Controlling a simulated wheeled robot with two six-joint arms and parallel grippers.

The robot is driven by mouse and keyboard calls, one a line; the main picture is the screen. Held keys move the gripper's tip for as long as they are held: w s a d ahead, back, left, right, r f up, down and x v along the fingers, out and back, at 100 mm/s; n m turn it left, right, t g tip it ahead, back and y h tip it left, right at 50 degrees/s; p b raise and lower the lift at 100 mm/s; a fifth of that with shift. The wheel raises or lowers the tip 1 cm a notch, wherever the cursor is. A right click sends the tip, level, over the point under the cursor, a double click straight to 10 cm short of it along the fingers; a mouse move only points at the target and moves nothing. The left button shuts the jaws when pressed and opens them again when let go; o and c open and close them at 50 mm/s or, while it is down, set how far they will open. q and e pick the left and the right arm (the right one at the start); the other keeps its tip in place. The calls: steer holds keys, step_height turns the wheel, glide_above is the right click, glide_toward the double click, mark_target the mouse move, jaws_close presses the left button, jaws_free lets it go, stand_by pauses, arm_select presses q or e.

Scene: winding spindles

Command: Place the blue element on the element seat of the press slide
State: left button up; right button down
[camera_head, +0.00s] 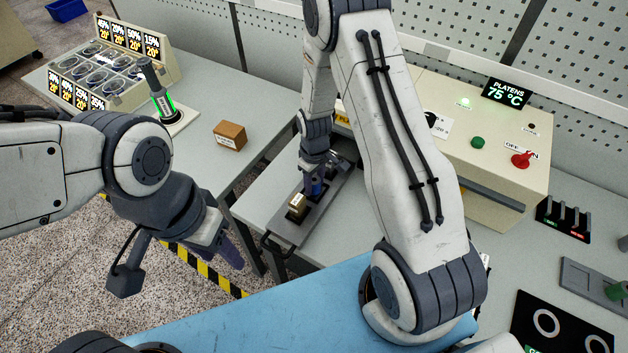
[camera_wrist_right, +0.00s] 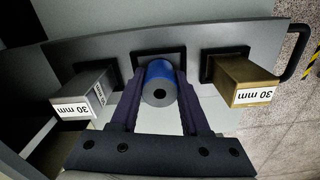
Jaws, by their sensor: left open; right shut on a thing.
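The blue element (camera_wrist_right: 160,80) is a short blue cylinder with a grey end and a small dark hole. My right gripper (camera_wrist_right: 160,95) is shut on it. The element is at the middle dark-rimmed seat (camera_wrist_right: 158,54) of the press slide (camera_wrist_right: 220,38), between two blocks; I cannot tell whether it rests on the seat. In the head view the blue element (camera_head: 317,188) shows below my right gripper (camera_head: 316,182), over the grey slide (camera_head: 290,229). My left gripper (camera_head: 226,250) is open and empty over the floor, left of the slide.
A brass block (camera_wrist_right: 245,80) and a grey block (camera_wrist_right: 85,95), both marked 30 mm, stand close on either side. The press (camera_head: 480,130) with its PLATENS display is behind. A brown box (camera_head: 230,135) and a tester (camera_head: 162,100) sit on the left table.

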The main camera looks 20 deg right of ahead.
steer(key=shift+f, duration=0.2)
steer(key=shift+c, duration=1.9)
jaws_free()
